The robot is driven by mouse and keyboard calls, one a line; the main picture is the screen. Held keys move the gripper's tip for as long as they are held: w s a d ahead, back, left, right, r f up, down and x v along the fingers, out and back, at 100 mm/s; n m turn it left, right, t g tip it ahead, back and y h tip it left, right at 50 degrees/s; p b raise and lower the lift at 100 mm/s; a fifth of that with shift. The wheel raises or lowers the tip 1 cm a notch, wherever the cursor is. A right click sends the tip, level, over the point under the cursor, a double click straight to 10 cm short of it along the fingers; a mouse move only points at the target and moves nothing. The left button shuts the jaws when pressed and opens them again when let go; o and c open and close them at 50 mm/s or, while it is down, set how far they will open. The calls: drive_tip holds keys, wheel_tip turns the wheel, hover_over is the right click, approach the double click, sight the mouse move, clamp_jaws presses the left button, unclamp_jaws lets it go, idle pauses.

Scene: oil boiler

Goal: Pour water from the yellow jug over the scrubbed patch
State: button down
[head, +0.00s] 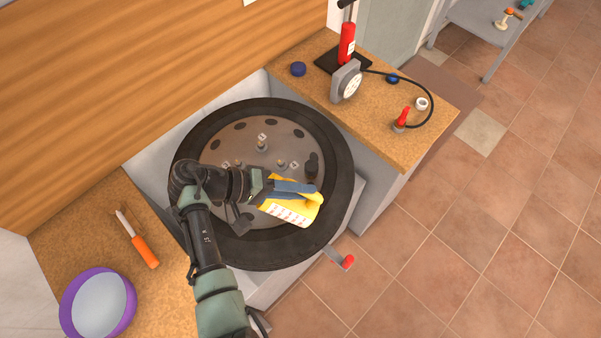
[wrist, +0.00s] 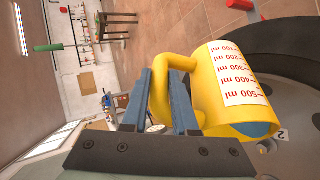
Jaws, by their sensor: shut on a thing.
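My gripper (head: 296,188) is shut on the handle of the yellow jug (head: 312,205). It holds the jug above the lower right part of a round black-rimmed wheel (head: 335,140). In the wrist view the blue-grey fingers stand around the handle, and the jug (wrist: 240,85) shows its white scale with red marks. No falling stream is visible. The wheel's metal disc (head: 225,145) carries small fittings with numbered tags. I cannot make out the scrubbed patch; the jug and arm hide part of the disc.
A purple bowl (head: 66,310) and an orange-handled tool (head: 145,252) lie on the left worktop. A red pump (head: 347,45) with a gauge (head: 346,82) and hose stands on the right worktop (head: 400,148). A red-tipped lever (head: 347,262) juts out in front.

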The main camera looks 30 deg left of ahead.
drive_tip(key=shift+a+r+h+b, duration=0.35)
drive_tip(key=shift+a+h+b, duration=0.05)
idle(0.5)
idle(0.8)
